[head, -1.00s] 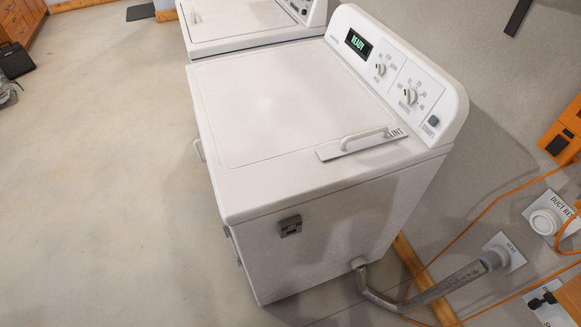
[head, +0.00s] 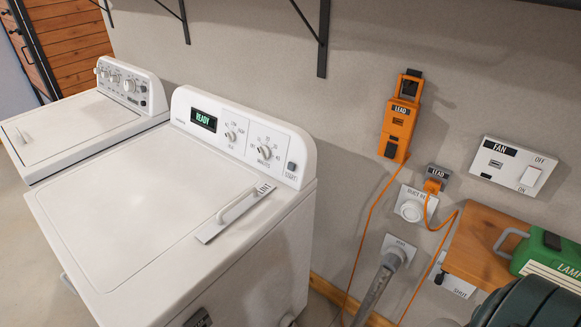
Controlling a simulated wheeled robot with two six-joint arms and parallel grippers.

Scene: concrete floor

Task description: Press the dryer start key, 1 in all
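The white dryer (head: 130,205) stands left of centre in the head view, with its control panel along the back edge. The panel display (head: 203,120) reads READY in green. The start key (head: 291,167) is a small dark square button at the right end of the panel, above the label START. Two knobs sit between display and key. Neither of my grippers shows in the head view.
A lint handle (head: 236,206) stands up from the dryer top. A washer (head: 80,130) is to the left. On the wall are an orange LEAD box (head: 397,130), a FAN switch (head: 513,167) and a duct pipe (head: 378,285). A wooden shelf (head: 490,245) holds a green lamp case (head: 550,258).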

